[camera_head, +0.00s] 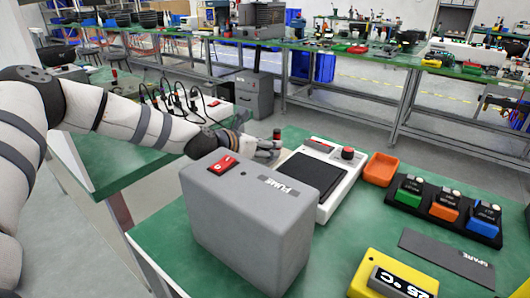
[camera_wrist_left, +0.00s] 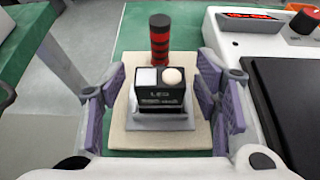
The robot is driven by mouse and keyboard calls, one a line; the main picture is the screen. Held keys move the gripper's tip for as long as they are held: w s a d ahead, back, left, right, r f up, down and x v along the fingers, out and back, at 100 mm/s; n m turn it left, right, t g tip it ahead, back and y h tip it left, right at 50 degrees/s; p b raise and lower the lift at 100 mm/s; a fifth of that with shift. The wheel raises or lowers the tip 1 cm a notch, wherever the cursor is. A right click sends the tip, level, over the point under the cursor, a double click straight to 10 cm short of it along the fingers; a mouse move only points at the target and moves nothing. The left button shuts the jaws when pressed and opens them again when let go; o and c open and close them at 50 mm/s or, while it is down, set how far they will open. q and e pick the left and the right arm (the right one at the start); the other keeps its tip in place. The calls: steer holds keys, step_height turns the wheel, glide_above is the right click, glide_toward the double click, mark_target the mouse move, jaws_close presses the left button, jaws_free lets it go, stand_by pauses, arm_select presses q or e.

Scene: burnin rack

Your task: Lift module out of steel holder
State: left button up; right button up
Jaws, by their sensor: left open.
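The module (camera_wrist_left: 160,100) is a small black block with a white square, a pale dome and lettering on it. It sits in the grey steel holder (camera_wrist_left: 160,122) on a beige base plate (camera_wrist_left: 160,144). My left gripper (camera_wrist_left: 166,96) is open, with one purple-padded finger on each side of the module; gaps show between pads and module. In the head view my left gripper (camera_head: 266,149) is beyond the grey box, beside the white device. The module and holder cannot be made out there. My right gripper is not in view.
A red-and-black post (camera_wrist_left: 161,42) stands just behind the module. A white device (camera_head: 322,173) with a dark plate is close on the right. A grey FUME box (camera_head: 245,225) stands in front. Beyond are an orange bin (camera_head: 381,168) and a black rack (camera_head: 482,229) of coloured modules.

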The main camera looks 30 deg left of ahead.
arm_select(q)
steer(key=shift+r, duration=0.2)
steer(key=shift+c, duration=0.6)
steer(key=c, duration=1.1)
steer(key=shift+c, duration=0.2)
